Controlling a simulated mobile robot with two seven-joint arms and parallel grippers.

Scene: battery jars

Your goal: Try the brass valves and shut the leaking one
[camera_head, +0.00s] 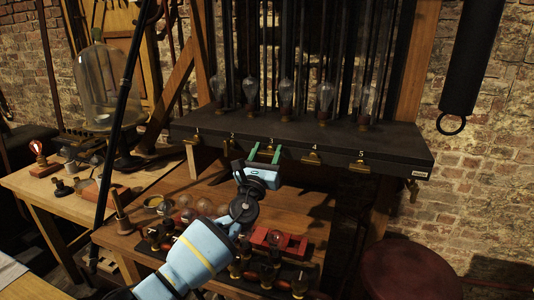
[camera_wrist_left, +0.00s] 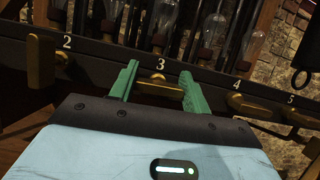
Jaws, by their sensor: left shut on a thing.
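Brass valves sit in a numbered row along the front of a dark shelf. My left gripper (camera_head: 264,153) is at number 3, with its green fingers on either side of the brass valve 3 (camera_wrist_left: 160,90), shut on its handle, which lies crosswise. Valve 2 (camera_wrist_left: 41,62) has its handle hanging down to the left. Valve 4 (camera_head: 312,160) and valve 5 (camera_head: 360,168) are to the right, their handles roughly along the shelf. Valve 1 (camera_head: 193,141) is at the far left, small and dim. No leak shows clearly. My right gripper is not in view.
Glass bulbs (camera_head: 285,93) stand on the dark shelf (camera_head: 400,147) above the valves. A lower wooden bench holds a red block (camera_head: 262,237) and several small parts. A glass bell jar (camera_head: 100,85) stands at left. A round red stool top (camera_head: 410,270) is at lower right.

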